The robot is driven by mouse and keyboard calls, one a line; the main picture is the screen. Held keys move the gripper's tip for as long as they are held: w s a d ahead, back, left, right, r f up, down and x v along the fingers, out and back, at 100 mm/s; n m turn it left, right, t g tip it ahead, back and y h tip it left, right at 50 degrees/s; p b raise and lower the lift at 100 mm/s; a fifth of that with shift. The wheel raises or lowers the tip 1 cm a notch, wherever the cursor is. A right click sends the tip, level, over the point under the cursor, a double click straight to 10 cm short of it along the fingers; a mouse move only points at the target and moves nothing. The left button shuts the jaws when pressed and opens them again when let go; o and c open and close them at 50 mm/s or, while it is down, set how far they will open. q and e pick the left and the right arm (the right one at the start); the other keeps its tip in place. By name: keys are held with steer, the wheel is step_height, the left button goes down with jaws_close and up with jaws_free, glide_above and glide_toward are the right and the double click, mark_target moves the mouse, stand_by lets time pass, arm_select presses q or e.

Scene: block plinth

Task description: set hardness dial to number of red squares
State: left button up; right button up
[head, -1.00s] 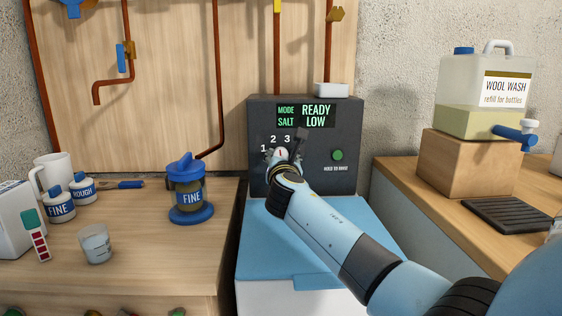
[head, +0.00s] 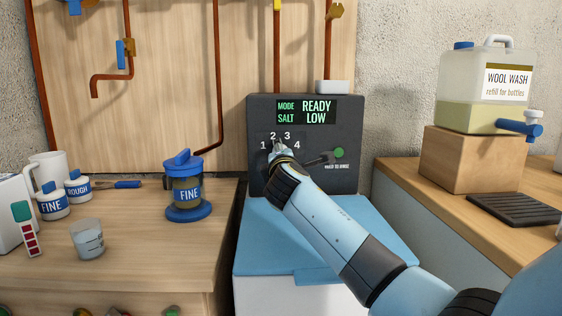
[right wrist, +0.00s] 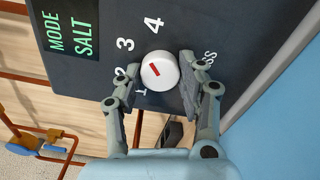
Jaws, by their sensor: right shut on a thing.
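The white hardness dial (right wrist: 170,74) with a red mark shows in the right wrist view, on the dark panel (head: 343,180) with numbers 1 to 4 around it. My right gripper (head: 281,152) is at the dial; in the right wrist view its fingers (right wrist: 154,76) are on either side of the dial, shut on it. In the head view the gripper mostly hides the dial. A test strip (head: 31,243) with a teal end and several red squares stands tilted at the left. My left gripper is not in view.
A green button (head: 339,153) is right of the dial. The display (head: 306,112) reads READY and LOW. Left counter: a blue-lidded FINE jar (head: 186,190), a measuring cup (head: 87,240), bottles (head: 53,203). At right, a wool wash canister (head: 480,85) stands on a wooden block (head: 470,160).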

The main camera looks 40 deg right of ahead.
steer(key=shift+f+m+b, duration=0.2)
steer(key=shift+m+b, duration=0.6)
steer(key=shift+m, duration=1.1)
steer(key=o, duration=1.2)
steer(key=shift+r, duration=0.15)
steer(key=v, duration=1.2)
steer(key=shift+s+d, duration=0.1)
